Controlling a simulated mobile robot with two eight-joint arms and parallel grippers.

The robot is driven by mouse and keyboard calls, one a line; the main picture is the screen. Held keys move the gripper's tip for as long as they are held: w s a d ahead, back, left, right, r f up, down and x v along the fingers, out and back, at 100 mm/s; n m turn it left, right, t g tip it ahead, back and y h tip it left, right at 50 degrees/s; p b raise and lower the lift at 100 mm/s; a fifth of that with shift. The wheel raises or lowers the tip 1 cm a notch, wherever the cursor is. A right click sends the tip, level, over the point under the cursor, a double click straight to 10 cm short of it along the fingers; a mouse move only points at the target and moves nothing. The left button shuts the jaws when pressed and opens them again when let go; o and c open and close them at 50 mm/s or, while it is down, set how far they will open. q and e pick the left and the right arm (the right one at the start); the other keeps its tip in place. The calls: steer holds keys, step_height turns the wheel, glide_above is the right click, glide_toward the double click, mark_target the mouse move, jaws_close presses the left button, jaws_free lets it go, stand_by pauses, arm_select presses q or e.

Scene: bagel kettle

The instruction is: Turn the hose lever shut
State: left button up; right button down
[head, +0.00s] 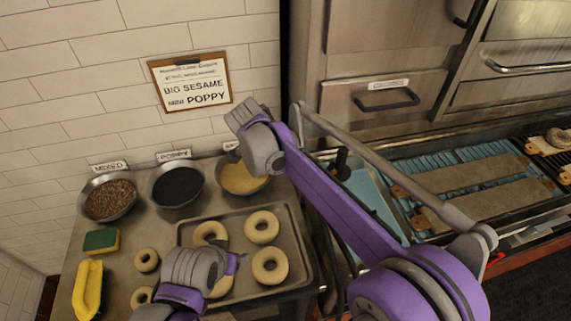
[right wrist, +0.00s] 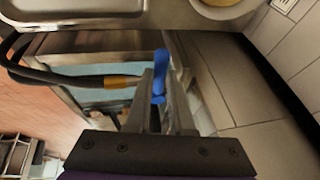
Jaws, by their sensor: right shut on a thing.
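The blue hose lever (right wrist: 160,72) stands between the fingers of my right gripper (right wrist: 160,98) in the right wrist view. The gripper is shut on the lever. A dark hose (right wrist: 60,78) with a brass-coloured fitting (right wrist: 122,82) runs in from the left and ends beside the lever. In the head view my right arm reaches up across the middle, and I cannot make out its fingers or the lever there. Part of my left arm shows over the tray at the lower middle, but its gripper fingers do not show.
A metal tray (head: 299,256) with several bagels lies on the counter. Bowls of mixed topping (head: 109,197), poppy (head: 178,187) and sesame (head: 238,178) stand along the tiled wall. An oven (head: 390,60) stands behind.

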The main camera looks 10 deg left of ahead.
steer(key=shift+w, duration=0.1)
stand_by(0.4)
steer(key=c, duration=0.8)
jaws_free()
steer(key=v, duration=1)
steer(key=shift+a+r, duration=0.25)
steer(key=shift+r, duration=0.1)
